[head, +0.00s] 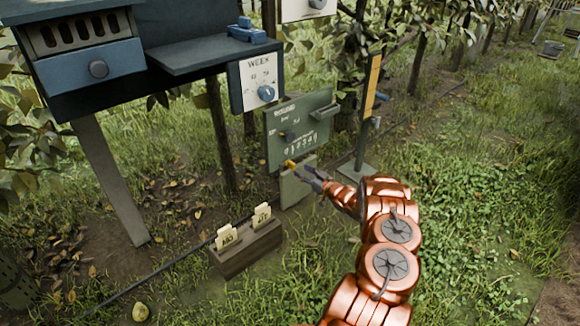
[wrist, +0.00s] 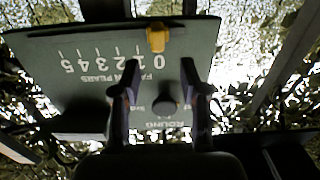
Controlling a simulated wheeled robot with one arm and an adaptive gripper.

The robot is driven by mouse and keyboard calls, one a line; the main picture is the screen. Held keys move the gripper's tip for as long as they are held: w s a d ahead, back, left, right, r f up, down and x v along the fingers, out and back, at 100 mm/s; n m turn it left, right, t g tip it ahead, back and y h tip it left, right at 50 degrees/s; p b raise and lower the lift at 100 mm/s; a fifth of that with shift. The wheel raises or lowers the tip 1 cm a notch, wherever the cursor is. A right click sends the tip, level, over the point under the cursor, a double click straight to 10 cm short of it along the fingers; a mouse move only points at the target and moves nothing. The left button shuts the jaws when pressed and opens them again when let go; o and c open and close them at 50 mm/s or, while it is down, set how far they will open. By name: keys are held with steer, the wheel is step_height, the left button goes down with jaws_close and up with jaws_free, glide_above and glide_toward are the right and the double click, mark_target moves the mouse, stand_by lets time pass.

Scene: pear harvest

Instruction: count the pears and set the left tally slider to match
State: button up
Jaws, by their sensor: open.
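The grey-green tally board (head: 322,128) stands upright in the middle of the head view, with numerals and a small knob. A yellow slider (head: 290,163) is at its lower edge. In the wrist view, the board (wrist: 60,50) bears the words FALLEN PEARS and numerals, and the slider (wrist: 157,38) is at its upper edge. My gripper (head: 307,172) is open in front of the board. Its fingers (wrist: 157,84) stand either side of the slider's line; I cannot tell whether they touch it. One yellow-green pear (head: 140,312) lies on the ground at lower left.
A wooden block with cream cards (head: 246,248) stands left of my arm. A WEEK dial board (head: 257,82) and a blue-drawered cabinet (head: 95,68) are behind left. A yellow upright post (head: 371,85) stands right of the tally board. Grass at right is open.

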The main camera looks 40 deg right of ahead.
mark_target(295, 165)
steer(key=shift+w+d+f+b, duration=0.15)
steer(key=shift+w+b, duration=0.35)
steer(key=shift+w, duration=0.75)
steer(key=shift+w+d+r+b, duration=0.1)
steer(key=shift+w+b, duration=0.35)
steer(key=shift+w, duration=0.8)
steer(key=shift+w+b, duration=0.3)
steer(key=shift+w, duration=0.9)
steer(key=shift+c, duration=0.4)
jaws_close()
